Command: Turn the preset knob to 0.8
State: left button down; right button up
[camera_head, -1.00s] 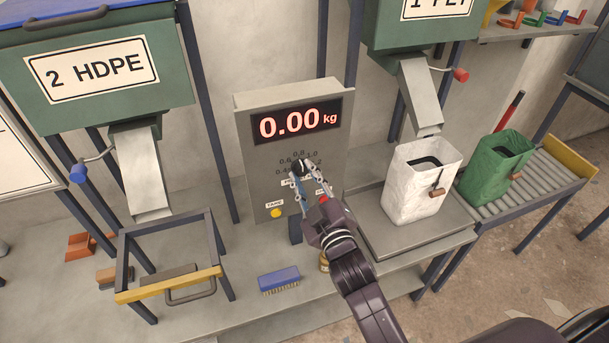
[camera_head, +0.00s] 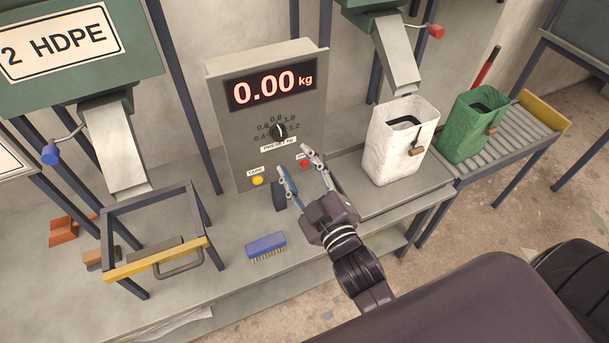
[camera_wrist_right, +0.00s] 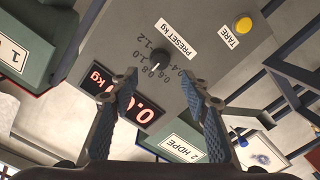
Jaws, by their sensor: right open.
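The preset knob (camera_head: 278,131) is a small dark dial on the grey scale box (camera_head: 222,135), under the red display. It also shows in the right wrist view (camera_wrist_right: 163,58), uncovered, with a pale pointer mark on the side of the number arc. The mark lies toward the 0.6 to 0.8 part; the exact value is too small to tell. My right gripper (camera_head: 293,159) is open and empty, below and in front of the knob, apart from it. In the wrist view its fingers (camera_wrist_right: 166,82) stand apart with nothing between them. My left gripper is not in view.
The display (camera_head: 272,87) reads 0.00 kg. A yellow tare button (camera_head: 258,181) and a red button (camera_head: 305,164) sit below the knob, the red one close to my right fingers. A white bag (camera_head: 405,150) stands to the right; a blue brush (camera_head: 265,243) lies in front.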

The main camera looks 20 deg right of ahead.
jog(key=shift+s+d, duration=0.1)
jog(key=shift+s, duration=1.8)
